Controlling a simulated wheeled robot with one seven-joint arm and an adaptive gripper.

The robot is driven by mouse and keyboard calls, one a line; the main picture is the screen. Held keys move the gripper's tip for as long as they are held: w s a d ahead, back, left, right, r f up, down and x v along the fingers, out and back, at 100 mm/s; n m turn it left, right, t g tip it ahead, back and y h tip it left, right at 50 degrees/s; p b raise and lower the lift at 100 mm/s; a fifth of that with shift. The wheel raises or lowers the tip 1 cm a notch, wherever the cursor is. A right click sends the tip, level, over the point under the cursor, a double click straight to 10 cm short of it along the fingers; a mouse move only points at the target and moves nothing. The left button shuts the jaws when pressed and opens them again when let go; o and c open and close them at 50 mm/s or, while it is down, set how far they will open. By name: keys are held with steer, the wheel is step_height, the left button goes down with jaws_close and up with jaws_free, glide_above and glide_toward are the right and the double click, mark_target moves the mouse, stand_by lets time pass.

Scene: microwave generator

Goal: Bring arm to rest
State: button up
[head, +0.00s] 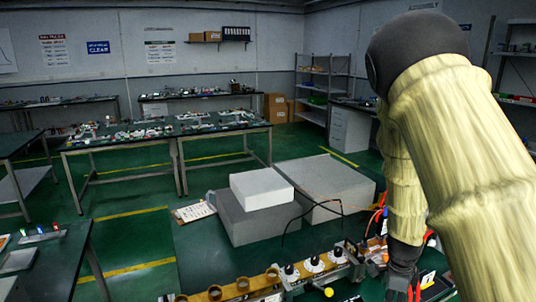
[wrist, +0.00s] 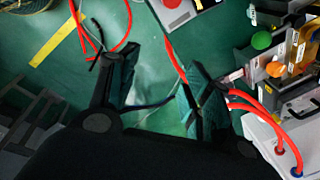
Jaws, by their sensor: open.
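In the head view my arm, in a pale yellow sleeve, comes down the right side and ends at my gripper (head: 402,287) low at the right. It hangs over the near bench (head: 205,262), beside the row of apparatus. I cannot tell from these views whether the fingers touch anything.
A row of apparatus (head: 262,285) with brass and black-and-white fittings stands left of my gripper. Red cables (wrist: 255,100) run close to the right finger into a white box (wrist: 277,143). Grey blocks (head: 262,222) and a clipboard (head: 194,212) lie behind.

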steer(key=s+a+f+n+g+h+b, duration=0.1)
steer(key=s+a+f+n+b, duration=0.15)
steer(key=s+f+n, duration=1.25)
steer(key=s+a+f+n+y+b, duration=0.1)
steer(key=s+a+f+n, duration=0.3)
steer(key=s+f, duration=0.4)
steer(key=s+a+f+n+y+b, duration=0.1)
steer(key=s+a+f+n+b, duration=0.1)
steer(key=s+a+f, duration=0.5)
steer(key=s+f+n, duration=0.1)
steer(key=s+f, duration=0.1)
steer(key=s, duration=0.4)
steer(key=shift+s+n+y, duration=0.3)
steer(key=shift+s+n, duration=0.1)
steer(key=shift+w+a, duration=0.1)
steer(key=shift+a, duration=0.05)
steer(key=c, duration=0.3)
steer(key=shift+a, duration=0.1)
